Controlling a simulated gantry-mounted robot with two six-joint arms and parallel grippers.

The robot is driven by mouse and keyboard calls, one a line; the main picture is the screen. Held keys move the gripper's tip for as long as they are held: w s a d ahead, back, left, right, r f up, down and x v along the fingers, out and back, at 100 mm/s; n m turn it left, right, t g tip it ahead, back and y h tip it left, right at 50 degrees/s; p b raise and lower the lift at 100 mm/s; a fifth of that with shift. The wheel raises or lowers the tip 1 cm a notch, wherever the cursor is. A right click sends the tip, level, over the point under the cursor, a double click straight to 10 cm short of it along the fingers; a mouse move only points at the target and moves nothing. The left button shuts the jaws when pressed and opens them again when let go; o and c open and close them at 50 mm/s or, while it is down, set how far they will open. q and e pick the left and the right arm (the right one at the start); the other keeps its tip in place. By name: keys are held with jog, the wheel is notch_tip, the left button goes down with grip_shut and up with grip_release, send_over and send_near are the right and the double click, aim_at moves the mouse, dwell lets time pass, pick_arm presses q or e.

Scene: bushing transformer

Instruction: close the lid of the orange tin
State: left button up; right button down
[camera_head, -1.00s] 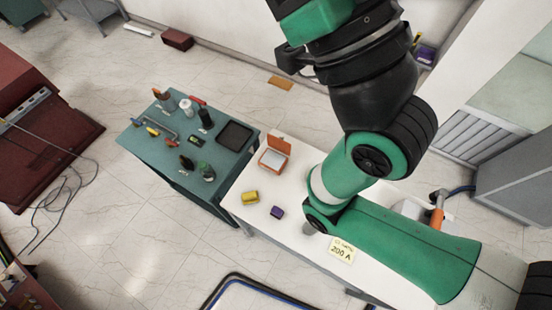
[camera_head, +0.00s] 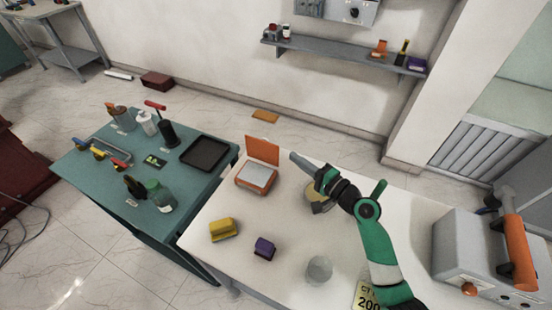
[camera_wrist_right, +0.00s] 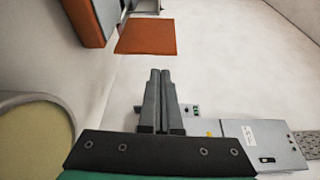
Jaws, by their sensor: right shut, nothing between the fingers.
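The orange tin (camera_head: 256,178) stands on the white table with its lid (camera_head: 262,150) raised at the back, open and tilted up. Its pale inside shows. In the right wrist view an orange panel, which looks like the lid (camera_wrist_right: 146,37), is at the top, and part of the tin's orange side (camera_wrist_right: 88,18) is left of it. My right gripper (camera_head: 294,156) is shut and empty, just right of the raised lid and apart from it. In the wrist view its fingertips (camera_wrist_right: 160,72) lie together below the orange panel. My left gripper is out of view.
A yellow block (camera_head: 223,230) and a purple block (camera_head: 264,248) sit in front of the tin. A round container (camera_head: 319,205) is under my right arm, and a grey cylinder (camera_head: 319,269) is nearer. The teal table (camera_head: 95,185) with bottles and a black tray (camera_head: 204,154) is left.

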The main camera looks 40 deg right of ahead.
aim_at(264, 149)
jog(key=w+b, duration=0.2)
jog(key=w, duration=0.8)
jog(key=shift+d, duration=0.25)
